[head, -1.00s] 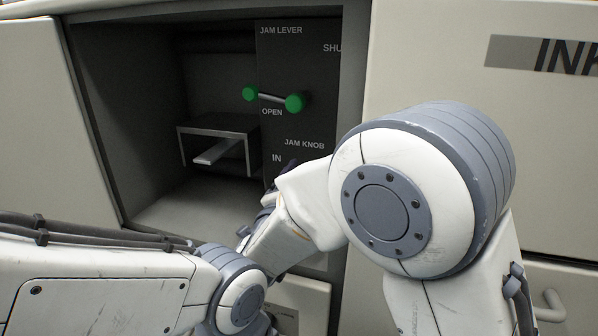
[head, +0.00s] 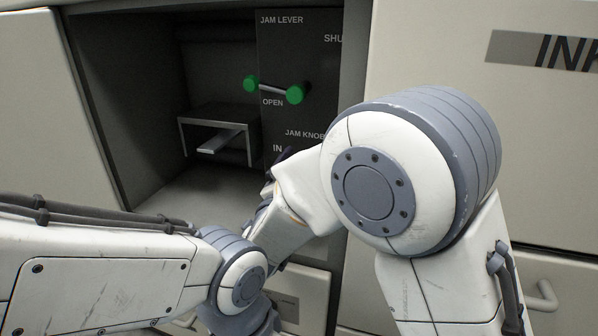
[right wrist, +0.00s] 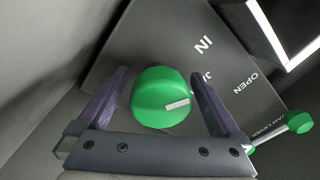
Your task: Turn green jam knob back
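The green jam knob (right wrist: 158,98) with a white pointer mark shows in the right wrist view, on the dark panel (right wrist: 140,45). The mark points right and slightly up in that view, not straight at the IN label. My right gripper (right wrist: 160,76) is open, one finger on each side of the knob. A gap shows at the left finger; I cannot tell whether the right finger touches. In the head view my right arm hides the knob, below the JAM KNOB label. My left gripper is not in view.
The jam lever (head: 273,88) with green ends sits above the knob on the panel; it also shows in the right wrist view (right wrist: 297,122). A metal bracket (head: 217,115) stands left of the panel inside the recess. My left arm crosses below the recess.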

